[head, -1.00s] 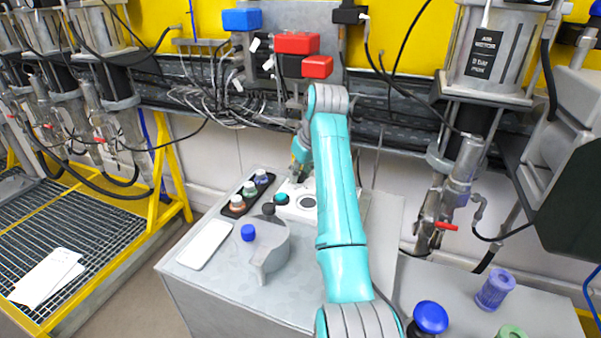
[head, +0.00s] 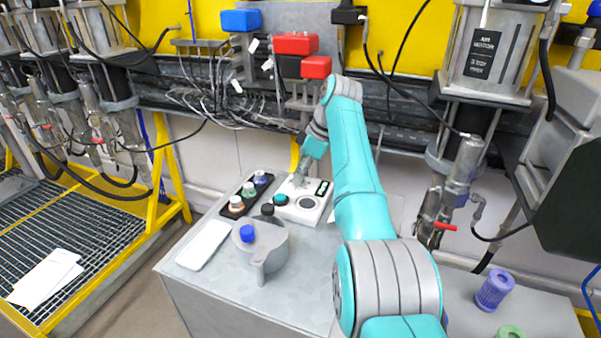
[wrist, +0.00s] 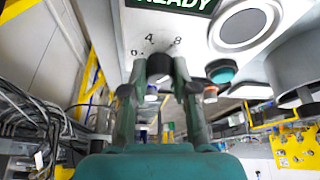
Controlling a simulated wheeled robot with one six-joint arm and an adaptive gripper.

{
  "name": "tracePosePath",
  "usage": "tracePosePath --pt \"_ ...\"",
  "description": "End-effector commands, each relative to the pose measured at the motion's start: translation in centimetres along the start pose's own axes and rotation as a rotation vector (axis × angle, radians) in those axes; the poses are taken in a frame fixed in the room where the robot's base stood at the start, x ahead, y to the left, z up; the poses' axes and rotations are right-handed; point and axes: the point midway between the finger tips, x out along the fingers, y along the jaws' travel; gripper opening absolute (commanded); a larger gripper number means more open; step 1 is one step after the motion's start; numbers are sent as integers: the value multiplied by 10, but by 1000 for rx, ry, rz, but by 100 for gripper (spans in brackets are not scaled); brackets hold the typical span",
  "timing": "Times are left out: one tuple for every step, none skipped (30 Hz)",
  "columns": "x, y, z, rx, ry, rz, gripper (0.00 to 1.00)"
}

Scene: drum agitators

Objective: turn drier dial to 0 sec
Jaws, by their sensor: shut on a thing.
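The white drier (head: 312,213) stands on the grey bench in the head view. In the wrist view its black dial (wrist: 158,66) sits between my fingertips, with the figures 4 and 8 printed beyond it and a small mark like a 0 at the left. The dial's pointer cannot be made out. My gripper (wrist: 157,76) is shut on the dial, one finger on each side. In the head view my gripper (head: 300,179) reaches down to the drier's back left part and hides the dial. The drier's display (wrist: 172,4) reads READY in part.
A teal button (wrist: 221,71) and a round plate (wrist: 243,25) are on the drier. A grey jug with a blue knob (head: 262,247), a black tray of small bottles (head: 233,208) and a white slab (head: 204,244) stand nearby. Cables hang behind.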

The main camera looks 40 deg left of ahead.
Motion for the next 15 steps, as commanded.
tracePosePath --pt "-1 0 0 -14 0 -7 0" --pt "-1 0 0 -23 0 -10 0" --pt "-1 0 0 -34 0 -15 0" --pt "-1 0 0 -42 0 -17 0" --pt "-1 0 0 -50 0 -21 0" --pt "-1 0 0 -58 0 -24 0" --pt "0 0 0 -64 0 -27 0" --pt "-1 0 0 -70 -1 -29 0" --pt "-1 0 0 -77 -1 -31 0" --pt "-1 0 0 -81 -1 -34 0" --pt "-1 0 0 -85 -1 -36 0" --pt "0 0 0 -90 -1 -38 0" --pt "0 0 0 -93 -1 -39 0" --pt "0 0 0 -96 -1 -41 0" --pt "0 0 0 -98 -1 -41 0"
